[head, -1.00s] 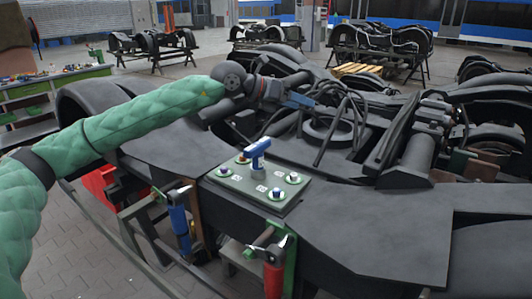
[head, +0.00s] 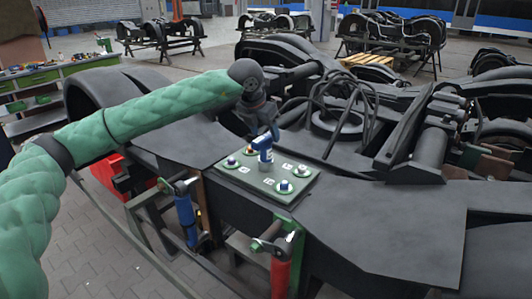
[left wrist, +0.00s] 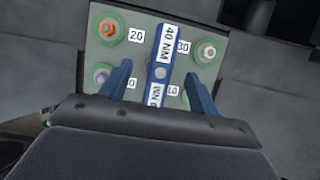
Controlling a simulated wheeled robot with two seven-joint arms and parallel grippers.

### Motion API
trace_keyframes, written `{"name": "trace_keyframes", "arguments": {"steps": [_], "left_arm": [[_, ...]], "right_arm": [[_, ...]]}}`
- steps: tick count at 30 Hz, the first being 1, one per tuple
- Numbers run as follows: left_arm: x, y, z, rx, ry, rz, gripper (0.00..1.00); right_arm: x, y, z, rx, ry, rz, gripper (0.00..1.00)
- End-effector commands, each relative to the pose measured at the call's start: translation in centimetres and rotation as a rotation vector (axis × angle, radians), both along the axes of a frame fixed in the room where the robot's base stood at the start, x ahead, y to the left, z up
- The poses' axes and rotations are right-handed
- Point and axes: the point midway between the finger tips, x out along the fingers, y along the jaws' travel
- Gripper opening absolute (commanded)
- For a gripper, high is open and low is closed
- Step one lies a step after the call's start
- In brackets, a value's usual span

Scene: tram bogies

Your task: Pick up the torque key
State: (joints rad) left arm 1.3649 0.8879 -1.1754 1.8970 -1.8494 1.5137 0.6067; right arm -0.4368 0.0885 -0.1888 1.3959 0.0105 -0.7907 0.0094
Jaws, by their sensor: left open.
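The torque key (head: 265,157) is a blue T-shaped tool with a white label. It stands upright on the dark green plate (head: 288,197), among several bolts with green rings. In the left wrist view the key (left wrist: 163,60) shows from above, its blue bar labelled 40 NM. My left gripper (left wrist: 158,74) is open, with one blue finger on each side of the bar and a gap to it on both sides. In the head view the left gripper (head: 268,132) is right above the key and partly overlaps its top. My right gripper is not in view.
The plate lies on a large black bogie frame (head: 380,235). Tools with a blue handle (head: 187,221) and a red handle (head: 280,277) hang at its front edge. Black hoses (head: 345,105) rise behind. A bench with green drawers (head: 75,80) stands at the left.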

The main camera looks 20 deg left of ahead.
Motion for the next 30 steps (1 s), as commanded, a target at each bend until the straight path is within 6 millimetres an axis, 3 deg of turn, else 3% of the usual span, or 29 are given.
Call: {"name": "trace_keyframes", "arguments": {"steps": [12, 22, 30], "left_arm": [[1.3, -0.4, -4.5, -0.001, 0.001, -0.002, 0.62], [1.6, -0.5, -5.1, -0.002, 0.000, -0.002, 0.62], [1.6, -0.5, -5.1, -0.002, 0.000, -0.002, 0.11]], "right_arm": [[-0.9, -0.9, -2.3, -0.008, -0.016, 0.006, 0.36], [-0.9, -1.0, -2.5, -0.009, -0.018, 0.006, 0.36], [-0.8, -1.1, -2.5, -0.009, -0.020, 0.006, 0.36]]}}
